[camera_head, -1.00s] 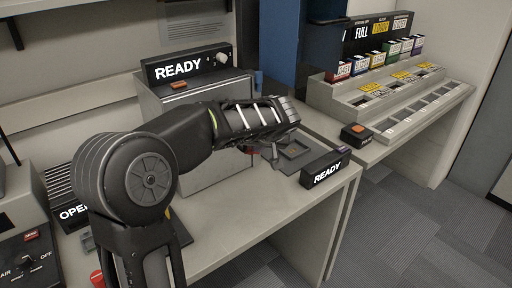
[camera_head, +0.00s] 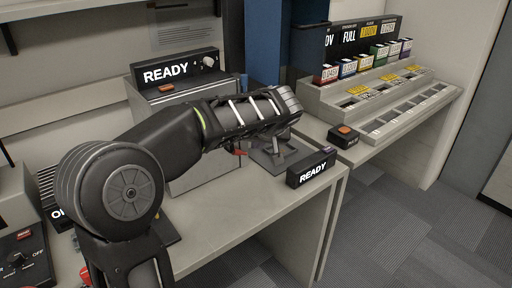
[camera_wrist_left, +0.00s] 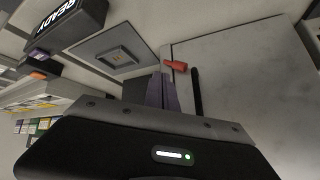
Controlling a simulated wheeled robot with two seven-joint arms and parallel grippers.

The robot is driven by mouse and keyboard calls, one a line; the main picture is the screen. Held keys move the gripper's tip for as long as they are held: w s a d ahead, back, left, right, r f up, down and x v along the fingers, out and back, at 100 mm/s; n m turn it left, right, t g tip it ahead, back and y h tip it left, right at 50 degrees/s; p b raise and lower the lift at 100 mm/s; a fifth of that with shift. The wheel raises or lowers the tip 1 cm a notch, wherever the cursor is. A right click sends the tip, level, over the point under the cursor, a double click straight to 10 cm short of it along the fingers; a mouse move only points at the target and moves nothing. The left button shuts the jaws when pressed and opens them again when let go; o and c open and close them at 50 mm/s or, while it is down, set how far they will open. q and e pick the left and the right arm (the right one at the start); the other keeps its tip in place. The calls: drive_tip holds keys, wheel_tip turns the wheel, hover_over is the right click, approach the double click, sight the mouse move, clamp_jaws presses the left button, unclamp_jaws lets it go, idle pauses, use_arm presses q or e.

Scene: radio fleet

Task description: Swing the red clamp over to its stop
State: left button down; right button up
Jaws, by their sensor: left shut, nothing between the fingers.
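The red clamp (camera_head: 240,151) shows as a small red piece under my left forearm, by the front of the grey cabinet; most of it is hidden in the head view. In the left wrist view the red clamp (camera_wrist_left: 176,66) lies just beyond and to the right of my fingertips, with a small gap in the picture; contact cannot be told. My left gripper (camera_head: 279,151) points down over the fixture plate (camera_head: 262,160). Its fingers (camera_wrist_left: 160,80) are closed together and empty. The plate with its square nest (camera_wrist_left: 118,57) shows left of the fingers. The stop cannot be made out.
A black READY display (camera_head: 312,168) stands at the table's right edge, close to the plate. The grey cabinet (camera_head: 205,110) with another READY display (camera_head: 178,70) stands behind my arm. A box with an orange button (camera_head: 344,135) and stepped racks stand further right.

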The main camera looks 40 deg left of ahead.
use_arm(q)
drive_tip(key=v, duration=0.7)
drive_tip(key=shift+s, duration=0.25)
drive_tip(key=shift+a+f, duration=0.1)
drive_tip(key=shift+a, duration=0.05)
